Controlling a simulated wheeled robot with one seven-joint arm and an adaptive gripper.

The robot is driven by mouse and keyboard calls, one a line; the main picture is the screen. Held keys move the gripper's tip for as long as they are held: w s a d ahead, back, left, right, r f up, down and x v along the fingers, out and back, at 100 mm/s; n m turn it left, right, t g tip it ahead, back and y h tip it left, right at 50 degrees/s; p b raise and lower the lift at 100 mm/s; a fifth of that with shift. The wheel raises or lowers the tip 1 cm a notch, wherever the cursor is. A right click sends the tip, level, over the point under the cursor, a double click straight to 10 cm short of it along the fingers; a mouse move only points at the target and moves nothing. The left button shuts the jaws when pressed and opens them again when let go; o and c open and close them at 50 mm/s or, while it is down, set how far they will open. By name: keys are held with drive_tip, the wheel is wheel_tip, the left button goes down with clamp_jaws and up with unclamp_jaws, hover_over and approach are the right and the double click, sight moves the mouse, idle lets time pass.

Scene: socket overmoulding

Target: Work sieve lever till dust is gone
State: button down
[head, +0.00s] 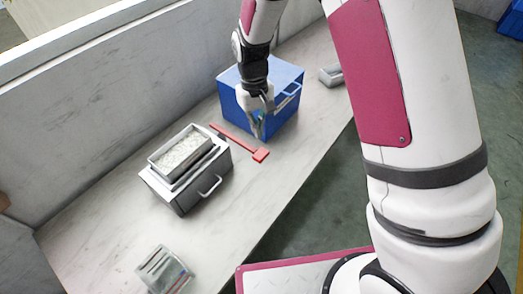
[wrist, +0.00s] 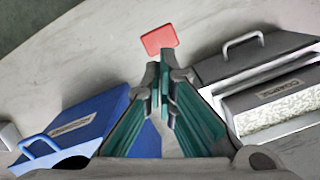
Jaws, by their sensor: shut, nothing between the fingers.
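The sieve is a grey box (head: 205,190) with a tray of pale granules (head: 184,156) on top. A thin red lever (head: 235,141) sticks out beside it, ending in a flat red paddle (head: 261,155). The paddle also shows in the wrist view (wrist: 159,39), just beyond my fingertips. My gripper (head: 256,133) is shut and empty, pointing down between the blue box and the lever. It appears apart from the paddle. In the wrist view my gripper (wrist: 160,62) hides most of the lever's bar. I cannot make out dust among the granules.
A blue box (head: 258,115) with a handle and label stands close behind my gripper. A small grey tray (head: 331,76) lies farther back. A grey slotted holder (head: 164,270) stands at the front of the pale bench (head: 105,220). A wall runs along the left.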

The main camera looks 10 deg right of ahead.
sight(260, 152)
drive_tip(key=shift+f, duration=0.1)
drive_tip(key=shift+s+d+f+b, duration=0.15)
drive_tip(key=shift+f+b, duration=0.4)
drive_tip(key=shift+f, duration=1.15)
drive_tip(key=shift+s+a+f+b, duration=0.15)
drive_tip(key=shift+f+b, duration=0.35)
drive_tip(key=shift+f, duration=1.2)
drive_tip(key=shift+d, duration=0.1)
